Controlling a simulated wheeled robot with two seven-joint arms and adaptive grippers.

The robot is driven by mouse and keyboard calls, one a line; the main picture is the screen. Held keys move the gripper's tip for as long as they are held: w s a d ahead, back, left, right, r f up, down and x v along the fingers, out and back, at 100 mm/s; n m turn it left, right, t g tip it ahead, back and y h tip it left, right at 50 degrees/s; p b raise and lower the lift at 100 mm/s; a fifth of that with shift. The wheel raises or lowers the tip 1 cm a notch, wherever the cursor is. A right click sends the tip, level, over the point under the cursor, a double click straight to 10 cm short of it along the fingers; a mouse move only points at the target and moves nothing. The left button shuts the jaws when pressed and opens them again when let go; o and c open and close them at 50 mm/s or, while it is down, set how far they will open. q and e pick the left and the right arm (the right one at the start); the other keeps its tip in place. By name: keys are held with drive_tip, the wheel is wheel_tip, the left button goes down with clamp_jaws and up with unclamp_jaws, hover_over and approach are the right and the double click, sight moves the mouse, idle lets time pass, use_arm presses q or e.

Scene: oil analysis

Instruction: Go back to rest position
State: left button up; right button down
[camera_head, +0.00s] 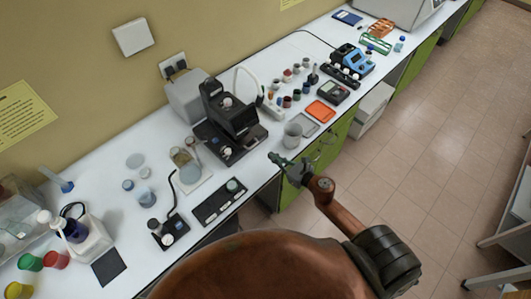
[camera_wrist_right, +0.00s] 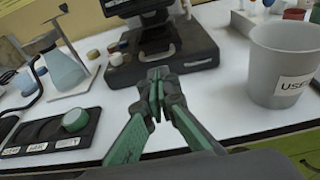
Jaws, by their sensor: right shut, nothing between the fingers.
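My right gripper (camera_head: 281,160) reaches in from the lower right and hovers at the front edge of the white bench (camera_head: 122,210). In the right wrist view the green fingers of this gripper (camera_wrist_right: 157,85) are closed together with nothing between them. A grey beaker (camera_head: 292,135) stands on the bench just beyond the gripper, apart from it. In the right wrist view the beaker (camera_wrist_right: 280,65) is at the right and carries a label that partly reads "USED". My left gripper is not in view.
A black microscope-like instrument (camera_head: 232,120) stands behind the gripper. A flask (camera_head: 187,165) and a black labelled tray (camera_head: 220,202) are to its left. An orange tray (camera_head: 320,111) and several small jars are beyond the beaker. The tiled floor (camera_head: 415,150) at right is open.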

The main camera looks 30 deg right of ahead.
drive_tip(key=b+v, duration=0.1)
drive_tip(key=v, duration=0.4)
drive_tip(key=shift+a, duration=0.1)
